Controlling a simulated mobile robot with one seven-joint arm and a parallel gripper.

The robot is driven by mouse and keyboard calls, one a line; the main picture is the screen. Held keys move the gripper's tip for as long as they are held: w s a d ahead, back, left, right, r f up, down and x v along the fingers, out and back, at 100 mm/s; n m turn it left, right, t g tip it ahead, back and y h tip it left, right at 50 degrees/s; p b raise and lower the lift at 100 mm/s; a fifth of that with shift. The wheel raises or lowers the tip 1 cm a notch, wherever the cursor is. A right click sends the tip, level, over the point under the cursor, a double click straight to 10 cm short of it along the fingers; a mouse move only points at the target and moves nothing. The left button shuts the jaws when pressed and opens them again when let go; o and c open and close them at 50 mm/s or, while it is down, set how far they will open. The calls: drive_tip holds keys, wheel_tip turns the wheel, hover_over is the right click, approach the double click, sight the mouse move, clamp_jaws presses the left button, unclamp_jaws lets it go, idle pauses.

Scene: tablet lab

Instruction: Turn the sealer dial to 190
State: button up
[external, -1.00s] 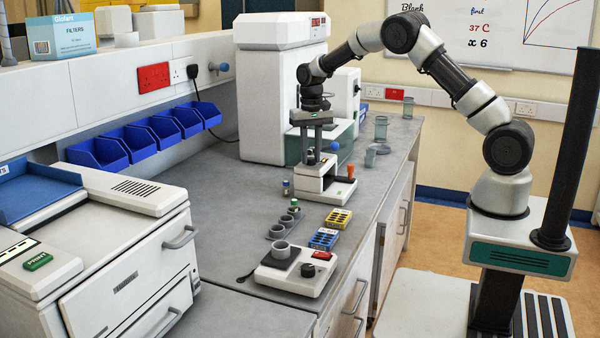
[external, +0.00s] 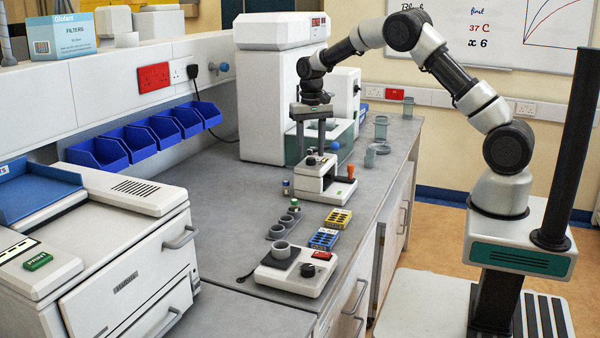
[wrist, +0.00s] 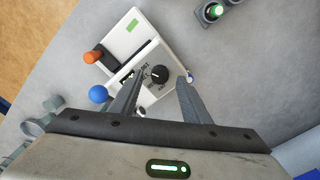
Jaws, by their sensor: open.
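The sealer (external: 310,186) is a small white bench unit with a black dial on its upper part. A blue ball knob (wrist: 98,94) and an orange-topped handle (wrist: 93,57) are on the sealer's left in the wrist view.
Yellow (external: 338,218) and blue racks (external: 324,238) and a white device with a red display (external: 297,272) are in front. Clear beakers (external: 381,128) stand behind right, a tall white machine (external: 272,95) behind.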

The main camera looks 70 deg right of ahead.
sight(311, 158)
wheel_tip(311, 158, up, 16)
drive_tip(key=shift+f, duration=0.15)
idle(0.5)
drive_tip(key=s+a+r+n+t, duration=0.35)
drive_tip(key=s+a+r, duration=0.6)
drive_tip(key=s, duration=0.35)
drive_tip(key=s+a+f+n+t, duration=0.1)
drive_tip(key=s+a+f+n, duration=0.2)
drive_tip(key=s, duration=0.6)
drive_tip(key=s+a+f+n+t, duration=0.1)
drive_tip(key=s+a+f+n, duration=0.2)
drive_tip(key=s+a, duration=0.3)
drive_tip(key=s, duration=0.3)
drive_tip(key=shift+s+f, duration=0.3)
